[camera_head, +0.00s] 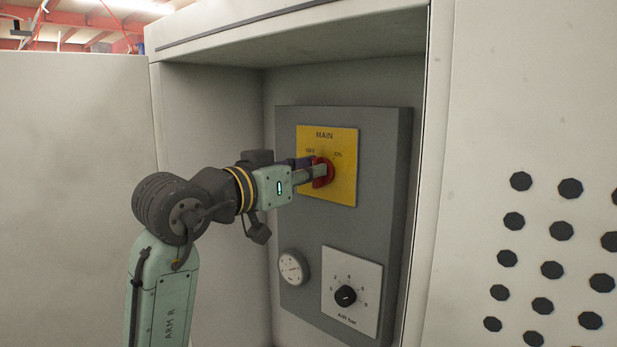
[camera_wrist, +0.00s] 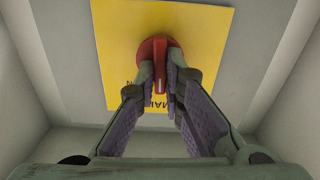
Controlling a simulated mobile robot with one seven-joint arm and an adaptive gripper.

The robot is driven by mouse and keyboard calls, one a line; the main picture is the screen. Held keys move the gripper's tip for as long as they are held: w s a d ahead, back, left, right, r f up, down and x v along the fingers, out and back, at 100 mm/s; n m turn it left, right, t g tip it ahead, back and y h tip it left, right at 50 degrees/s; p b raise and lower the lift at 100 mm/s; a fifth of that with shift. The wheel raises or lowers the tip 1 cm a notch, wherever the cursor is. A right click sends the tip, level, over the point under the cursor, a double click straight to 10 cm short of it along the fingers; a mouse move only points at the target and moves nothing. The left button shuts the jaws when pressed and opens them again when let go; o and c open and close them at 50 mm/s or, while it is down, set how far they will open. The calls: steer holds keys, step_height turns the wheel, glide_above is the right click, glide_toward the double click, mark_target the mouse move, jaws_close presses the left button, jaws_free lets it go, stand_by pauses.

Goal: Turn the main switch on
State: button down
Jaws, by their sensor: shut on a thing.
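The main switch (camera_head: 323,174) is a red rotary knob on a yellow plate (camera_head: 341,187) marked MAIN, with OFF at upper left and ON at upper right. The plate is on a grey panel inside an open cabinet. My gripper (camera_head: 318,170) reaches in from the left and is shut on the red knob. In the wrist view, the two fingers of my gripper (camera_wrist: 163,82) stand on either side of the raised handle of the main switch (camera_wrist: 159,68). In the head view the fingers hide part of the knob, so I cannot tell its exact setting.
Below the plate are a round gauge (camera_head: 293,267) and a black dial (camera_head: 345,296) on a white plate marked Air bar. The cabinet's side walls and top edge (camera_head: 290,22) enclose the panel. A door (camera_head: 75,200) stands open at left, and a perforated panel (camera_head: 530,130) is at right.

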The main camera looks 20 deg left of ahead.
steer(key=shift+s+d+f+m+b, duration=0.15)
steer(key=shift+m+b, duration=0.5)
steer(key=shift+m, duration=1.45)
steer(key=shift+w+d+m+b, duration=0.1)
steer(key=shift+m+b, duration=0.5)
steer(key=shift+m, duration=1.5)
steer(key=c, duration=1.7)
jaws_free()
steer(key=v, duration=1.2)
